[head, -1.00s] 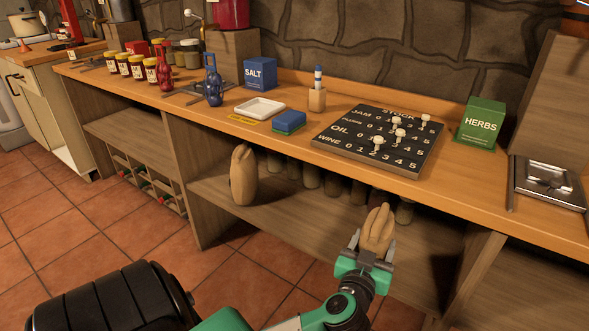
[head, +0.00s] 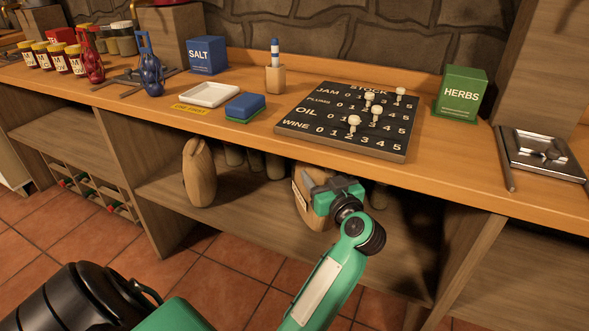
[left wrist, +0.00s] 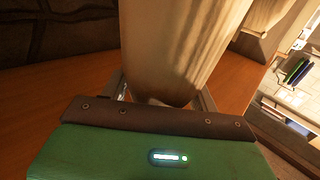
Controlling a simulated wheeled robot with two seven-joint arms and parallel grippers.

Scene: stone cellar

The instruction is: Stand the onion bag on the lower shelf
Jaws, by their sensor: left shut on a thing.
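A tan bag (head: 310,212), which I take for the onion bag, is held in my left gripper (head: 318,192) in the opening under the counter. It is roughly upright, with a pale patch on its left edge, and is partly covered by the gripper. I cannot tell whether its base touches the lower shelf (head: 245,207). In the left wrist view the bag (left wrist: 178,45) rises between the fingers of the gripper (left wrist: 165,100). A similar tan bag (head: 199,172) stands on the shelf to the left. My right gripper is out of view.
Several dark jars or bottles (head: 273,166) stand at the back of the shelf. The counter (head: 235,130) overhangs it, and an upright panel (head: 465,260) bounds it at right. The stock board (head: 345,125) lies on the counter. Shelf front between the bags looks clear.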

